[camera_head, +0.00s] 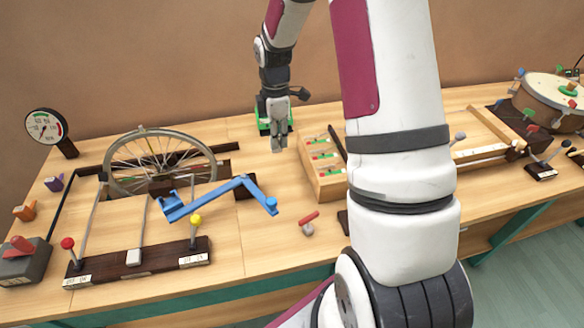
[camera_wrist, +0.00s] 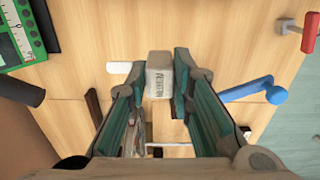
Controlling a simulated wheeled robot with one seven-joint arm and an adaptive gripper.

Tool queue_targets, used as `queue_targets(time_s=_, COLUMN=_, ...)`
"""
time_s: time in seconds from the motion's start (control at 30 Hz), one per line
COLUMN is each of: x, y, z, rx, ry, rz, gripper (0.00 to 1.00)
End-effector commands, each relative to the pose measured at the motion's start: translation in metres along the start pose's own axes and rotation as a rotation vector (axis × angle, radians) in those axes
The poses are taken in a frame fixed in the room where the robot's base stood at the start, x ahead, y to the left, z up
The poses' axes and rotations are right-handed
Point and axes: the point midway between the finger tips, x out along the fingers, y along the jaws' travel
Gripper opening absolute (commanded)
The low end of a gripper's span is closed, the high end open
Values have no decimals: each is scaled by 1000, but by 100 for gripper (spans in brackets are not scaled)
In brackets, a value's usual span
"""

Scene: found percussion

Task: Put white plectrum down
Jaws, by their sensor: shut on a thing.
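The white plectrum (camera_wrist: 160,75) shows in the wrist view as a pale, greyish-white block with dark lettering too small to read. My gripper (camera_wrist: 160,82) is shut on it, with one finger on each side. In the head view my gripper (camera_head: 279,143) points down above the table, left of the wooden tray. The held plectrum cannot be told apart from the fingers there. Its lower end and its height over the table cannot be judged.
A spoked wheel (camera_head: 147,158) and a blue crank (camera_head: 225,196) stand to the left. A wooden tray (camera_head: 325,184) with coloured pieces is to the right. A green device (camera_head: 263,121) is behind my gripper. A red-handled piece (camera_head: 308,224) is in front. Bare tabletop lies between.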

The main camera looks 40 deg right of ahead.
Motion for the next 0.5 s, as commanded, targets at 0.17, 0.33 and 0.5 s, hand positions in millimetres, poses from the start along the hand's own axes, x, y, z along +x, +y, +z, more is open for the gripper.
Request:
queue_targets(time_s=0.17, x=24, y=0, z=3, rx=12, ry=0, rz=-4, gripper=0)
queue_targets(time_s=0.33, x=53, y=0, z=3, rx=11, ry=0, rz=-3, gripper=0)
queue_targets(time_s=0.5, x=66, y=1, z=3, rx=11, ry=0, rz=0, gripper=0)
